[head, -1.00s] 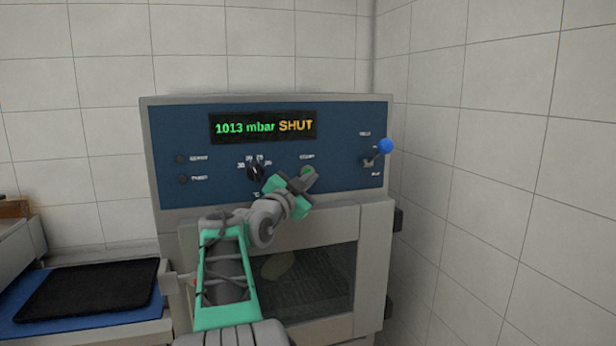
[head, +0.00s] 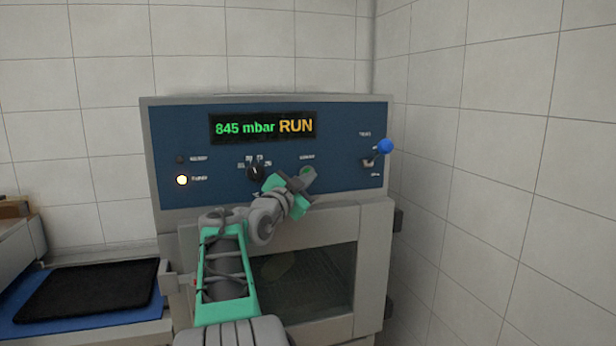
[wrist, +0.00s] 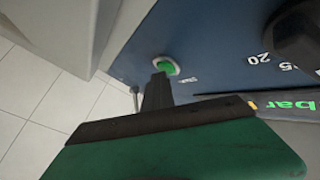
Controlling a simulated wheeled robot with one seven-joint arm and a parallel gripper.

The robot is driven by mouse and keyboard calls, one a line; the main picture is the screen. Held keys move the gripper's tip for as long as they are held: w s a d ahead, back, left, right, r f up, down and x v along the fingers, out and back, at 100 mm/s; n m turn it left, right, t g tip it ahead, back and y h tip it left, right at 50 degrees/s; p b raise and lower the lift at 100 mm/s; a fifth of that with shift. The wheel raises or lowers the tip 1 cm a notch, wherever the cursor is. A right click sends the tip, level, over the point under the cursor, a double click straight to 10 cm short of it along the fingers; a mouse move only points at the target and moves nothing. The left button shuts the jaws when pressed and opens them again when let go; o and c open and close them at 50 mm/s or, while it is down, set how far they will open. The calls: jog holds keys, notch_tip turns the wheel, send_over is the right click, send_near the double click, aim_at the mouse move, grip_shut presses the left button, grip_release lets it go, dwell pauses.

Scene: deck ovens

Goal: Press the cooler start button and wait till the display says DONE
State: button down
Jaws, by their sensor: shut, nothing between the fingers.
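The cooler (head: 150,170) has a blue front panel. Its display (head: 263,127) reads "845 mbar RUN". The lower lamp (head: 182,180) at the panel's left is lit; the upper one (head: 180,159) is dark.
A black dial (head: 256,172) sits left of the button. A lever with a blue knob (head: 385,146) is at the panel's right. The windowed door (head: 340,225) below is shut, with a pale item dimly visible inside. A black tray (head: 90,289) lies on a blue surface at left.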

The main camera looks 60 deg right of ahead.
jog(key=shift+s+a+f+b, duration=0.2)
jog(key=shift+s+a+b, duration=0.05)
jog(key=shift+b, duration=0.45)
jog(key=shift+s+a+r+b, duration=0.15)
jog(key=shift+s+a+b, duration=0.2)
jog(key=shift+b, duration=0.1)
jog(key=s+a+b, duration=0.3)
jog(key=b, duration=0.1)
jog(key=shift+s+a+b, duration=0.25)
jog(key=shift+s+b, duration=0.05)
jog(key=shift+b, duration=0.1)
